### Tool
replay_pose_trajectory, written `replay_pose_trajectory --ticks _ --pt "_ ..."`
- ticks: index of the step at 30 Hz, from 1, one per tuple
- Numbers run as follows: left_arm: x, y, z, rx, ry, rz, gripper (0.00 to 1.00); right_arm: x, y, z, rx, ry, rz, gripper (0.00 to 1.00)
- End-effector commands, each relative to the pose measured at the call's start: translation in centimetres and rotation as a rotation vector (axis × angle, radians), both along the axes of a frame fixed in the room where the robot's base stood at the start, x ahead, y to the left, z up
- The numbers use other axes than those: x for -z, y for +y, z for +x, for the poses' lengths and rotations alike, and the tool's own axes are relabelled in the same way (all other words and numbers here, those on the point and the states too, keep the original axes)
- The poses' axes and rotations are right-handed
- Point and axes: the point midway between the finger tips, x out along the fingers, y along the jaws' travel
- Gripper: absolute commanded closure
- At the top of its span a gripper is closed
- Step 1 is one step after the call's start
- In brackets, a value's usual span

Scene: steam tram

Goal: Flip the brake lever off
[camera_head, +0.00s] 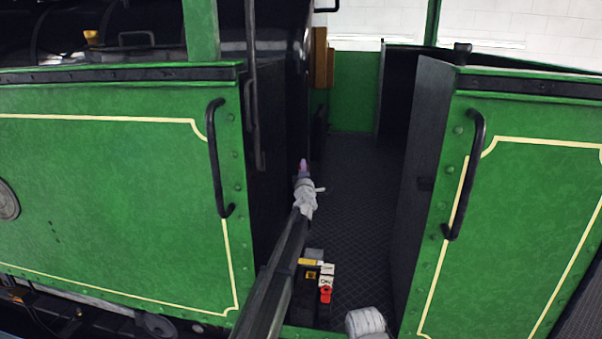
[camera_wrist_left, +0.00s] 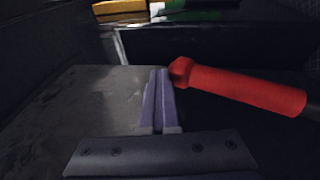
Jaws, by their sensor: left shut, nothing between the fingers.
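A red lever handle (camera_wrist_left: 240,88) shows in the left wrist view. It lies nearly sideways, with its rounded end at the left and its other end running to the right edge. I take it for the brake lever; I cannot make it out in the head view. My left gripper (camera_wrist_left: 160,72) is shut and empty, its pale purple fingertips just left of the handle's rounded end. I cannot tell whether they touch it. In the head view the left gripper (camera_head: 303,163) is inside the cab doorway, near the dark wall.
A green panel with a black handrail (camera_head: 213,155) stands left of the doorway, and another with a handrail (camera_head: 468,175) stands right. A dark bar (camera_head: 253,80) stands upright left of my arm.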

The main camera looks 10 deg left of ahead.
Motion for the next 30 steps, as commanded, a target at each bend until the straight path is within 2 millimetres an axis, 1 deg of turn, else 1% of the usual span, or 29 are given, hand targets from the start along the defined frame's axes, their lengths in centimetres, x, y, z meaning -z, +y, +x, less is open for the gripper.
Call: replay_pose_trajectory --ticks 1,6,20,26,30 --pt "0.3 0.0 0.8 0.002 0.003 -0.002 1.0 0.3 0.0 0.0 0.0 0.0 0.0 0.5" --pt "0.5 0.0 1.6 0.004 0.005 -0.002 1.0 0.4 0.0 0.0 0.0 0.0 0.0 0.5" --pt "0.6 0.0 1.9 0.006 0.006 -0.004 1.0 0.5 0.0 0.0 0.001 0.0 0.0 0.5" --pt "0.2 0.0 1.3 0.006 0.006 -0.004 1.0 0.0 0.0 0.0 0.0 0.0 0.0 0.5" --pt "-0.7 0.0 -0.1 0.006 0.003 -0.003 1.0 -0.8 0.0 0.0 0.0 0.0 0.0 0.5"
